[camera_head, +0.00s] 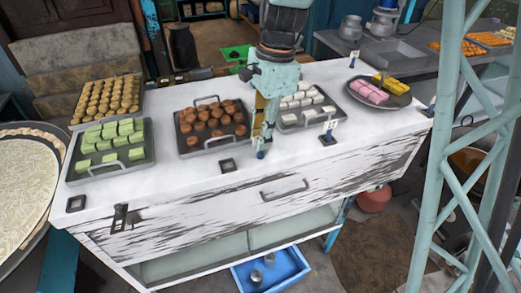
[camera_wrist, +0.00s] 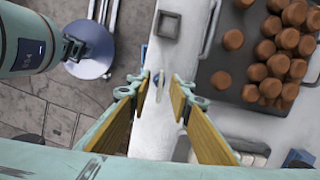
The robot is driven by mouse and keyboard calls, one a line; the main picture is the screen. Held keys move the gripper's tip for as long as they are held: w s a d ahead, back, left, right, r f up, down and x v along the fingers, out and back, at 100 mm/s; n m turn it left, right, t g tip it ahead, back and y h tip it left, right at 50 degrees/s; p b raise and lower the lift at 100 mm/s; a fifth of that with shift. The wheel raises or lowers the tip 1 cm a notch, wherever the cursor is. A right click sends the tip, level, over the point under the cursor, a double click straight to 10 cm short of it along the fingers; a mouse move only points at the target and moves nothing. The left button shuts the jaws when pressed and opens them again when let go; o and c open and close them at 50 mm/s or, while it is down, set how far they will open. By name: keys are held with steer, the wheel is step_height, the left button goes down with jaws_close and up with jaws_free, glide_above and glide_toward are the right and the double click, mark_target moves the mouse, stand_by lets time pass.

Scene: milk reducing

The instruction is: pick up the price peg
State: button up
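My gripper (camera_head: 262,140) is over the front part of the white counter, between the tray of brown sweets and the tray of white sweets. In the wrist view my gripper (camera_wrist: 162,88) is open, its two fingers apart. A small price peg (camera_wrist: 157,80) shows edge-on in the gap between the fingertips; contact cannot be made out. In the head view this price peg (camera_head: 260,153) shows as a bluish tip just below the fingers, mostly hidden by them. Another price peg (camera_head: 328,133), with a white card and dark blue base, stands to the right.
Trays of green sweets (camera_head: 113,147), brown sweets (camera_head: 212,124) and white sweets (camera_head: 305,107) line the counter (camera_head: 185,173). A dark plate (camera_head: 380,92) holds pink and yellow sweets. Empty square holders (camera_head: 228,166) sit along the front. More pegs stand at the back and right.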

stand_by(0.4)
jaws_close()
steer(key=shift+r, duration=0.2)
steer(key=shift+r, duration=1.45)
steer(key=shift+s+r, duration=0.1)
steer(key=shift+s, duration=0.05)
steer(key=s+d, duration=0.2)
steer(key=s, duration=0.5)
steer(key=s+d+r, duration=0.1)
steer(key=s+d, duration=0.2)
steer(key=s, duration=0.4)
steer(key=shift+s+d+r+b, duration=0.25)
steer(key=shift+s+d+b, duration=0.05)
steer(key=shift+d+b, duration=0.1)
steer(key=shift+a, duration=0.1)
